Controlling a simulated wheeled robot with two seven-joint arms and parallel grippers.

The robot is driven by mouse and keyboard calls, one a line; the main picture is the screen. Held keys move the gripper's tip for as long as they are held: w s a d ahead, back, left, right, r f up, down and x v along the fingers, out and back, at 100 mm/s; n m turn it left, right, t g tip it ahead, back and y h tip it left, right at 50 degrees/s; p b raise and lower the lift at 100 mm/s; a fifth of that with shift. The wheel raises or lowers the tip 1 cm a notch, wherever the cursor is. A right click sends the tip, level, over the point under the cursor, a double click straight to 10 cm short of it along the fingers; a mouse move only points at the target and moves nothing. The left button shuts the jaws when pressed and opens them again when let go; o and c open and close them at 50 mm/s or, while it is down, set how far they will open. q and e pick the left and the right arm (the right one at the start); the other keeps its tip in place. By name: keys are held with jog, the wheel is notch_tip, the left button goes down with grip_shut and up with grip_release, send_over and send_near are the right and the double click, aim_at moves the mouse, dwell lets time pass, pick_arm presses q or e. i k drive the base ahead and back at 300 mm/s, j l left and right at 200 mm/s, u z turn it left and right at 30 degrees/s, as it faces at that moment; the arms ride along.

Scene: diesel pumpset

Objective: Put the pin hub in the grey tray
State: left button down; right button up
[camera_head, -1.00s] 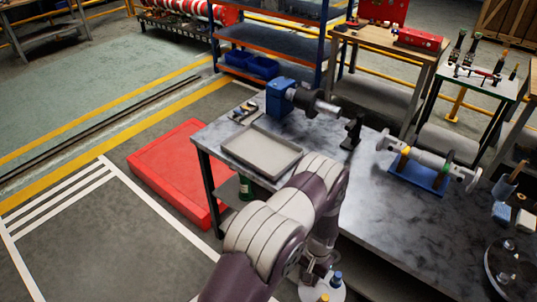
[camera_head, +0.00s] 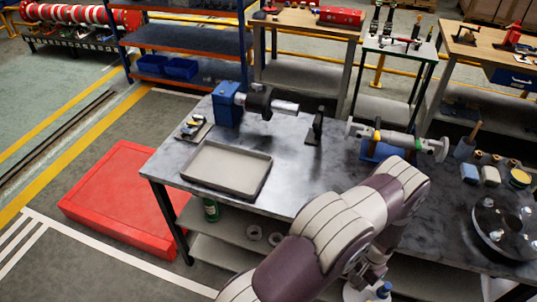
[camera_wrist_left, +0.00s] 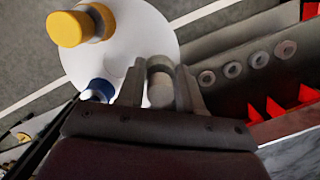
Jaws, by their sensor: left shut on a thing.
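The pin hub (camera_wrist_left: 138,32) is a white disc with upright pins, one capped yellow and one blue. My left gripper (camera_wrist_left: 160,75) is shut on a grey pin of it. In the head view the arm hides most of the gripper, and part of the hub (camera_head: 357,292) shows at the bottom, by the table's near side. The grey tray (camera_head: 228,168) lies empty on the left part of the marbled table, to the left of and beyond the hub. My right gripper is not in view.
A blue machine (camera_head: 228,104) with a shaft and a dark stand (camera_head: 316,124) are behind the tray. A shaft on a blue cradle (camera_head: 375,151) and a dark pinned disc (camera_head: 502,228) are further right. Bare tabletop (camera_head: 300,170) lies right of the tray.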

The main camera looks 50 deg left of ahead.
aim_at(227, 169)
jog(key=k+j+z, duration=0.1)
jog(key=j, duration=0.45)
jog(key=k+j+z, duration=0.1)
jog(key=k+j, duration=0.25)
jog(key=j, duration=0.15)
jog(key=k+j+z, duration=0.1)
jog(key=k+j, duration=0.15)
jog(key=j, duration=0.25)
jog(key=k+j+z, duration=0.1)
jog(key=k+j, duration=0.15)
jog(key=j, duration=0.2)
jog(key=k+j+z, duration=0.1)
jog(key=k+j, duration=0.2)
jog(key=j, duration=0.2)
